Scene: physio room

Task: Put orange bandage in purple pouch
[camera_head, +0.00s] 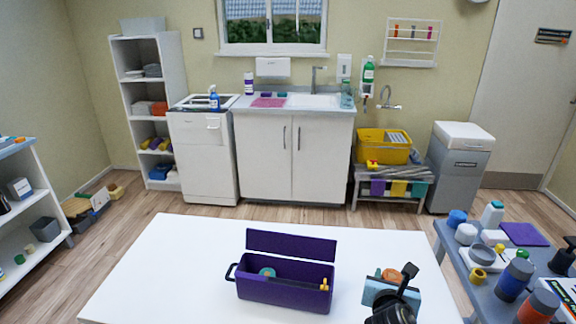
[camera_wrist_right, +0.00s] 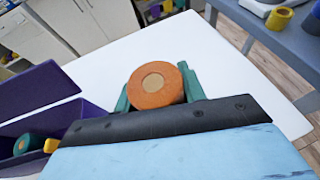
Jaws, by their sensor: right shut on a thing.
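The purple pouch (camera_head: 285,291) stands open on the white table, its lid flap upright at the back. A teal roll (camera_head: 267,272) and a small yellow-orange item (camera_head: 324,284) show in it. My right gripper (camera_head: 396,276) is to the right of the pouch, over the table. It is shut on the orange bandage (camera_wrist_right: 157,86), a roll with a tan core, which sits between the green fingers in the right wrist view. The pouch (camera_wrist_right: 88,123) shows at the left of that view, apart from the bandage. My left gripper is not in view.
The white table (camera_head: 180,270) is clear left of the pouch. A grey side table (camera_head: 484,268) at the right holds several bottles, rolls and jars. A counter with a sink (camera_head: 314,101), shelves and a grey bin (camera_head: 457,168) stand along the back wall.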

